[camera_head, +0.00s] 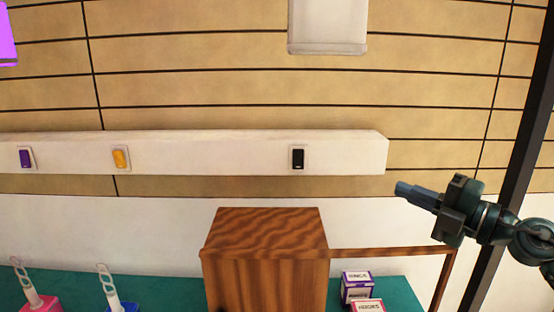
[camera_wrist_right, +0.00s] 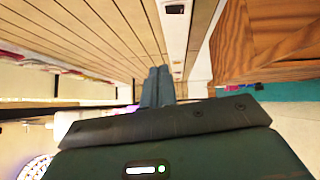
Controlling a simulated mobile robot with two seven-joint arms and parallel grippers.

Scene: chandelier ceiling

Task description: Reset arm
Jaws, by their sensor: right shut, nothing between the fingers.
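My right gripper (camera_head: 402,188) is at the right of the head view, raised in front of the wall and pointing left. Its fingers are together with nothing between them. My left gripper is not in view.
A dark post (camera_head: 510,190) stands at the right.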

